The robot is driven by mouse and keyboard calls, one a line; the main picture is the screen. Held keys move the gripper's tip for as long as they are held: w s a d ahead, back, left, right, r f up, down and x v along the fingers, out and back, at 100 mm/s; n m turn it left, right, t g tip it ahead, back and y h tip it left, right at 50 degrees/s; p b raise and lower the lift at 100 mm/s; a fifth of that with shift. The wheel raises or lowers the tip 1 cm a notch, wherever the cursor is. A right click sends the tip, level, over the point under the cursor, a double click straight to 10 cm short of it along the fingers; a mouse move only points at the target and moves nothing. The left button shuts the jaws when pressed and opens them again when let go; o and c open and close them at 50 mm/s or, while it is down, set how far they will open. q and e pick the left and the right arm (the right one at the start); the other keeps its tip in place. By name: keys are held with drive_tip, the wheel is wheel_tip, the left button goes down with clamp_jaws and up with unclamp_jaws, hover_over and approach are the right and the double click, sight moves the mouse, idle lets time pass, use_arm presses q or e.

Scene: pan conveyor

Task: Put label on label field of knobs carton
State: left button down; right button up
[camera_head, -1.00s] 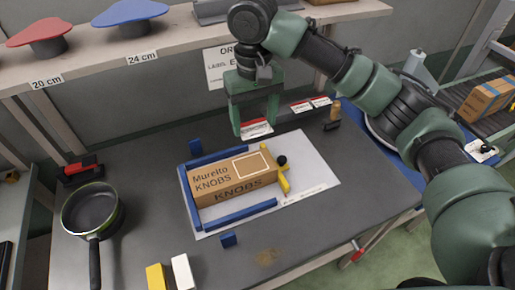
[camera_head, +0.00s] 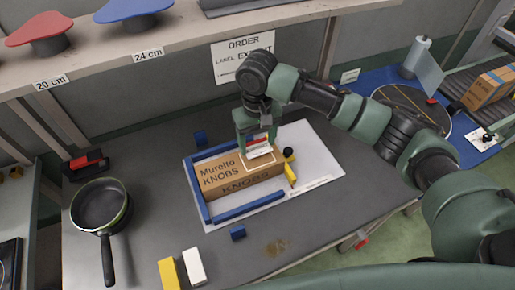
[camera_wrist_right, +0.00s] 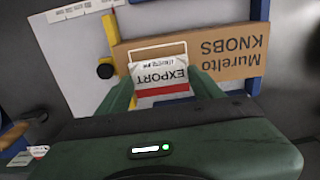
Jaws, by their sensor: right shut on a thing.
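The knobs carton (camera_head: 218,178), brown cardboard marked "Murelto KNOBS", lies in a blue-railed fixture on a white board. It also shows in the right wrist view (camera_wrist_right: 222,50). Its label field (camera_wrist_right: 150,50) is a white outline on the top face, partly covered by the label and gripper. The label (camera_wrist_right: 160,78), white with a red band and "EXPORT", is held between the fingers of my right gripper (camera_wrist_right: 160,95). In the head view the label (camera_head: 258,150) is over the field's end of the carton. I cannot tell whether it touches the carton. My left gripper is out of view.
Blue rails (camera_head: 248,207) and a yellow clamp (camera_head: 290,174) with a black knob surround the carton. A frying pan (camera_head: 100,205) stands at the left, and yellow and white blocks (camera_head: 168,273) lie at the front. A shelf (camera_head: 180,45) runs along the back.

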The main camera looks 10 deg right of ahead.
sight(257, 148)
wheel_tip(257, 148, down, 4)
drive_tip(key=shift+r, duration=0.15)
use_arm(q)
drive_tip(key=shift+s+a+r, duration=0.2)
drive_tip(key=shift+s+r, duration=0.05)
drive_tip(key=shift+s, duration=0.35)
use_arm(e)
drive_tip(key=shift+f, duration=0.25)
use_arm(q)
drive_tip(key=shift+p, duration=0.3)
use_arm(e)
drive_tip(key=shift+f, duration=0.1)
drive_tip(key=o, duration=1.4)
drive_tip(key=shift+o, duration=0.2)
use_arm(q)
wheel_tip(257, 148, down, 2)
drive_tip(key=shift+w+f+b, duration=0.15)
drive_tip(key=shift+b, duration=1.05)
use_arm(e)
wheel_tip(257, 148, up, 12)
